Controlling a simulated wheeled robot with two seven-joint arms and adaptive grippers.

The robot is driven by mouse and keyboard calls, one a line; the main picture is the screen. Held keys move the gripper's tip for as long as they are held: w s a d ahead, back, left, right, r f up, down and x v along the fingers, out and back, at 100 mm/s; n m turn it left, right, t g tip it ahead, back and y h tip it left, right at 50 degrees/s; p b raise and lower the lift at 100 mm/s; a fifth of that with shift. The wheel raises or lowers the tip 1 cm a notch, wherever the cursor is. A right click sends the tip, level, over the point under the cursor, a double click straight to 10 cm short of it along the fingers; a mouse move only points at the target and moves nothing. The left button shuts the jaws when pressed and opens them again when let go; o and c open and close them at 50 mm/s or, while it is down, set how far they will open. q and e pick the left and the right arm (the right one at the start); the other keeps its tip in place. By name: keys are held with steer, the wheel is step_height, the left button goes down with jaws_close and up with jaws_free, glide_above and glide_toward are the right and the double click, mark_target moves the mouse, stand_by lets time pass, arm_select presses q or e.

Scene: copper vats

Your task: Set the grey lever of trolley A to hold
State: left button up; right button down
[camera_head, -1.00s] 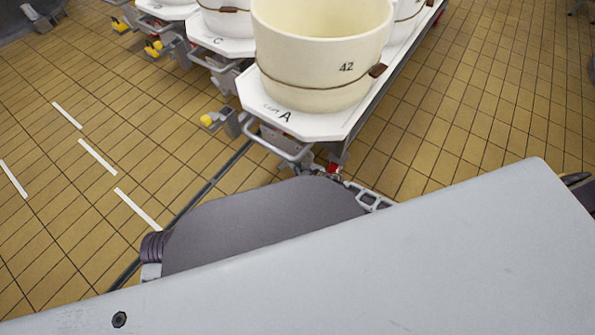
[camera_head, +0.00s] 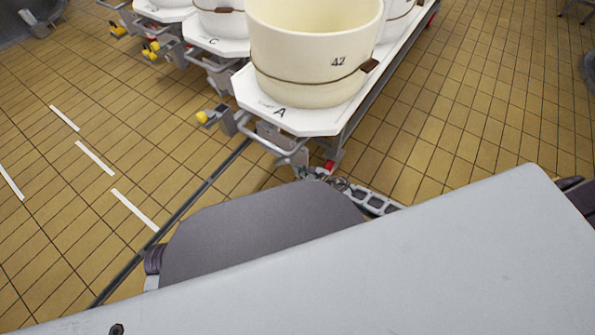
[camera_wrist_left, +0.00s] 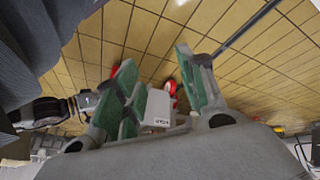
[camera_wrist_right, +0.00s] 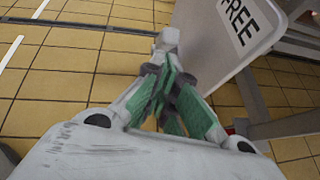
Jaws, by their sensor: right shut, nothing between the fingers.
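Trolley A (camera_head: 303,119) is a white-topped trolley marked A, bearing a cream vat (camera_head: 310,70) marked 42. My right gripper (camera_head: 322,177) is at its near end, low by the frame, partly hidden by my arm. In the right wrist view my right gripper (camera_wrist_right: 167,82) is shut and empty. A grey plate (camera_wrist_right: 225,35) marked FREE stands just right of its fingertips. A small grey piece shows at the tips; I cannot tell whether it is the lever. My left gripper (camera_wrist_left: 157,65) is open, with a pale labelled block (camera_wrist_left: 157,108) showing between its fingers.
A yellow knob (camera_head: 203,117) sticks out left of trolley A's near end. Trolley C (camera_head: 222,46) and another trolley stand to the left. A dark floor rail (camera_head: 190,208) runs toward trolley A. Tiled floor (camera_head: 490,90) is clear on the right.

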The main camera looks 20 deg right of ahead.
arm_select(q)
steer(key=shift+y, duration=0.3)
steer(key=shift+s+a+r+p, duration=0.1)
steer(key=shift+a+r+p, duration=0.15)
steer(key=shift+r, duration=0.5)
steer(key=shift+a+r+p, duration=0.1)
steer(key=shift+r+p, duration=0.2)
steer(key=shift+r, duration=0.4)
steer(key=shift+s+a+r+p, duration=0.1)
steer(key=shift+a+r+p, duration=0.15)
steer(key=shift+r, duration=0.5)
arm_select(e)
steer(key=v, duration=0.8)
steer(key=shift+r, duration=0.15)
arm_select(q)
steer(key=shift+f+g, duration=0.1)
steer(key=shift+g, duration=0.2)
